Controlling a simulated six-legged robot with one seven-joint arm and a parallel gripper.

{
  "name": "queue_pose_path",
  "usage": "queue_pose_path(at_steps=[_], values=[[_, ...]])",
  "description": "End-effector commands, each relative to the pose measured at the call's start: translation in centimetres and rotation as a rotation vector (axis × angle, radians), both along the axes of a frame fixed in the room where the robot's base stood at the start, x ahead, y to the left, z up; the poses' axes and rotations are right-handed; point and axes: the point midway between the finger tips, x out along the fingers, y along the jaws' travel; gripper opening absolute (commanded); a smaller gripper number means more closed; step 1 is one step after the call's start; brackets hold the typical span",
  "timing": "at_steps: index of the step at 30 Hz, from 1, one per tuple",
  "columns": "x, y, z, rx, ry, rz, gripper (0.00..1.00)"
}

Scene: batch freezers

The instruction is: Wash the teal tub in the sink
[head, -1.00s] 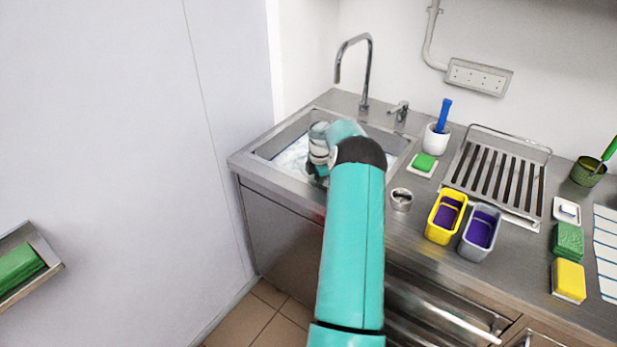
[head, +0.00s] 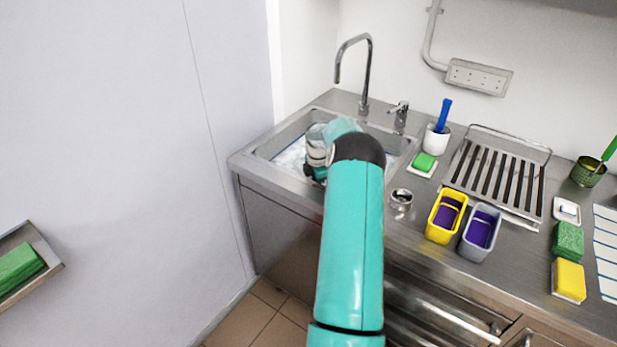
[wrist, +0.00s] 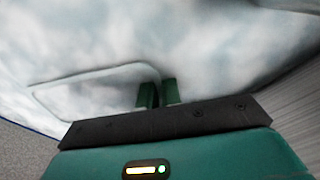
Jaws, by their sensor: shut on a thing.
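In the wrist view the two green fingers of my gripper (wrist: 158,92) are close together, shut on the edge of a thin-rimmed, rounded rectangular tub (wrist: 92,76). Only the pale outline of its rim shows clearly; whitish, cloudy suds fill and surround it, so its teal colour and walls are hard to make out. The sink (head: 262,165) stands at the left end of the steel counter in the head view and holds white, foamy water. My arm reaches down into it and hides the tub and most of the gripper there.
The tap (head: 368,75) rises behind the sink. Right of it are a green sponge (head: 424,162), a metal ring (head: 401,197), a white pot with a blue handle (head: 437,140) and a drying rack (head: 492,180). Yellow (head: 433,228) and grey (head: 470,245) tubs stand in front.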

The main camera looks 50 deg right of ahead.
Motion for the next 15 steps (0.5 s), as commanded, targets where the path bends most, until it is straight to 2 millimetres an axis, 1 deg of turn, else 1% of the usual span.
queue_pose_path(at_steps=[9,15], values=[[0.0,-1.9,0.0,0.0,0.001,0.0,0.0],[0.0,-1.8,0.0,0.0,0.001,0.001,0.0]])
